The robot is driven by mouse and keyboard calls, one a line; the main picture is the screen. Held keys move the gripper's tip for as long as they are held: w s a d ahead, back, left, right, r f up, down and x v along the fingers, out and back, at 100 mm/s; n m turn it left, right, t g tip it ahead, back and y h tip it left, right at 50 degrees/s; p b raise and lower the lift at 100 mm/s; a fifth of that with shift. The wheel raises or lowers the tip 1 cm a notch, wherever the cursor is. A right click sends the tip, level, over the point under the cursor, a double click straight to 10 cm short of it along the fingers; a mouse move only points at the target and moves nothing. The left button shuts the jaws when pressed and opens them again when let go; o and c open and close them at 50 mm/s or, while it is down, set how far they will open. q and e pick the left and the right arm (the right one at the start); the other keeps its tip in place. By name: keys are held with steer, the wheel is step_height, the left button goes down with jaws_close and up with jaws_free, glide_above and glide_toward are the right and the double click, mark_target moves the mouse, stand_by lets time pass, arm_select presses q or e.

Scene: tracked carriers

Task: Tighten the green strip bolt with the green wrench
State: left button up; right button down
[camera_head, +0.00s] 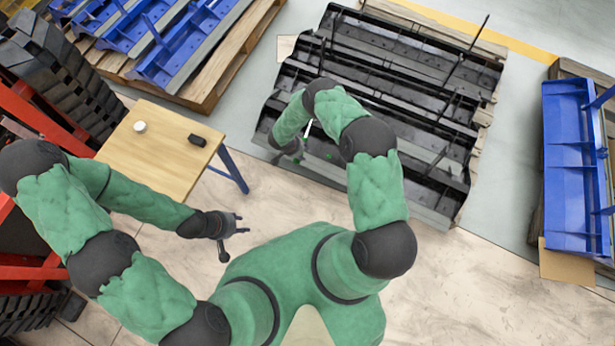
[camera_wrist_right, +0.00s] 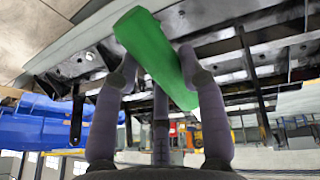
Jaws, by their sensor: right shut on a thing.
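My right gripper (camera_head: 292,152) is at the near left part of the black carrier (camera_head: 430,212). In the right wrist view its fingers (camera_wrist_right: 160,72) are shut on the green wrench (camera_wrist_right: 150,45), whose thick green handle lies slantwise between them. The wrench's working end is not clear in either view. A small green spot (camera_head: 328,156) shows on the carrier to the right of the gripper; it may be the strip bolt, but it is too small to be sure. I cannot tell whether the wrench touches a bolt. My left gripper (camera_head: 236,230) is open and empty above the floor.
A wooden table (camera_head: 160,160) with a white round item (camera_head: 139,127) and a small black item (camera_head: 197,140) stands at left. Blue carriers (camera_head: 180,55) lie on a pallet behind it. Another blue carrier (camera_head: 565,170) stands at right. Thin upright rods rise from the black carrier.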

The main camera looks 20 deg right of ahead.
steer(key=s+f+m, duration=0.1)
steer(key=s+f, duration=0.2)
steer(key=f, duration=0.5)
steer(key=s+f+m, duration=0.2)
steer(key=s+f, duration=0.2)
steer(key=f, duration=0.3)
steer(key=shift+s+f+g+b, duration=0.15)
steer(key=shift+f+g+b, duration=0.2)
steer(key=shift+g+b, duration=0.1)
steer(key=shift+a, duration=0.15)
step_height(320, 180, down, 4)
steer(key=b, duration=0.4)
steer(key=s+d+r+n+t+p, duration=0.1)
steer(key=s+d+n, duration=0.2)
steer(key=d+n, duration=0.2)
steer(key=s+d+r+n+t+h+p, duration=0.1)
steer(key=s+d+n+p, duration=0.1)
steer(key=s+d+n, duration=0.2)
steer(key=shift+s+d+n, duration=0.2)
steer(key=shift+d+n, duration=1)
steer(key=shift+d, duration=1)
